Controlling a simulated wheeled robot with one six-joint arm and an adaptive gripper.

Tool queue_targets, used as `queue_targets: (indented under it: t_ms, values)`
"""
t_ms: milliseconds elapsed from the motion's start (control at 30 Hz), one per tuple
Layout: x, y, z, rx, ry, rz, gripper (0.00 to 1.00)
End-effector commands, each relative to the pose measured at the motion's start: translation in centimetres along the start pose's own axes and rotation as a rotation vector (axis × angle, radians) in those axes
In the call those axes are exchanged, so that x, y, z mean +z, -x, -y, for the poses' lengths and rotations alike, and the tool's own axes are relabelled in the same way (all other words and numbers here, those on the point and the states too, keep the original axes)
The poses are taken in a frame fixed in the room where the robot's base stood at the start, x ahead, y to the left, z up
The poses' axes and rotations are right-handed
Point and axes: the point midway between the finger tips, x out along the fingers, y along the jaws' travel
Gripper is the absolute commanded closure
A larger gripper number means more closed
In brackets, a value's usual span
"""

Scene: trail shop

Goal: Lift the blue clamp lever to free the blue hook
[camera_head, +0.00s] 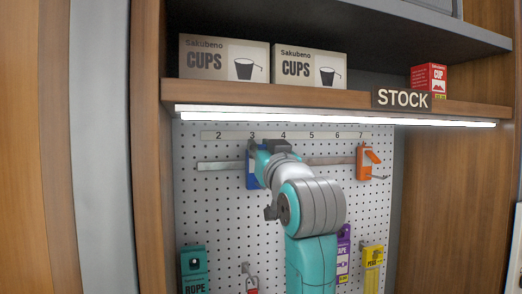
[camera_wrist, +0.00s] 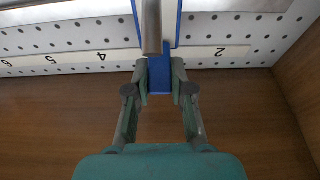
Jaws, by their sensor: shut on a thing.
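The blue hook (camera_head: 251,172) is on the metal rail (camera_head: 216,166) near number 3, mostly behind my arm in the head view. In the wrist view, which is upside down, its blue body (camera_wrist: 179,14) shows at the top with a grey metal bar (camera_wrist: 151,27) in front of it. My gripper (camera_wrist: 161,70) is shut on the blue clamp lever (camera_wrist: 159,84), with one finger on each side. The fingertips are hidden behind my wrist in the head view. The lever's exact tilt is hard to tell.
An orange hook (camera_head: 366,163) is on the rail near number 7. A shelf (camera_head: 300,96) with a light strip overhangs the pegboard. Rope (camera_head: 194,270), a purple pack (camera_head: 343,250) and yellow pegs (camera_head: 372,255) hang lower. Wood side panels (camera_head: 148,150) bound the bay.

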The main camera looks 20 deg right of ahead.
Motion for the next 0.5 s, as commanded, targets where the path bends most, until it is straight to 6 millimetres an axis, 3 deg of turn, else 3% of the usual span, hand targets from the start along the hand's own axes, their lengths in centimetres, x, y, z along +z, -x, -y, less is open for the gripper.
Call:
queue_targets:
  t_ms: [233, 500]
  values:
    - [-0.50, -0.47, 0.00, 0.000, 0.000, 0.134, 1.00]
    - [-0.47, -0.50, 0.00, 0.000, 0.000, 0.174, 1.00]
